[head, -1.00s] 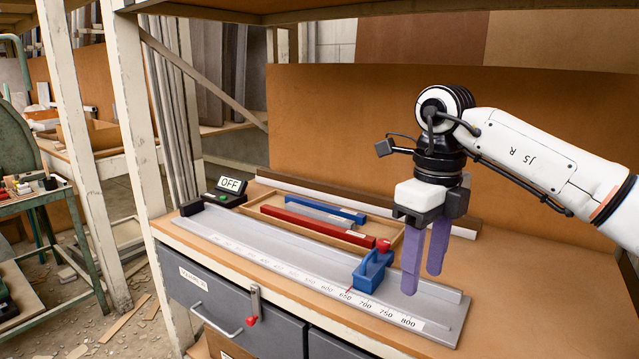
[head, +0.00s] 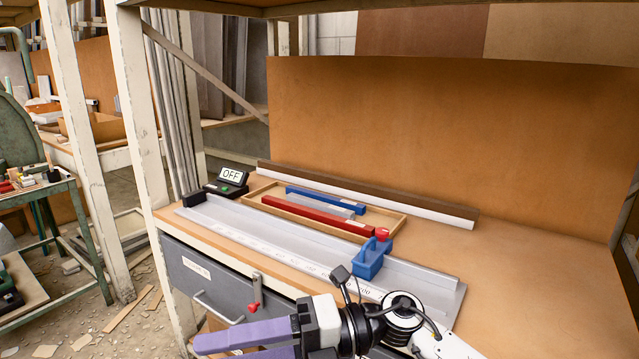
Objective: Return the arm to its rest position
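My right gripper (head: 246,341) is low at the bottom of the head view, its purple fingers pointing left in front of the bench drawers. The fingers look parted, with nothing seen between them; the lower finger is partly cut off by the frame edge. My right arm comes in from the bottom right, and its wrist hides the right front end of the metal scale rail (head: 430,281). The blue stop block (head: 372,258) with a red knob sits on the rail, apart from the gripper. My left gripper is not in view.
A wooden tray (head: 259,205) holds red, blue and grey bars behind the rail. A small display (head: 232,176) reads OFF. A grey drawer (head: 212,285) with a handle and a red-tipped lever (head: 254,308) are near the fingers. The bench's right side is clear.

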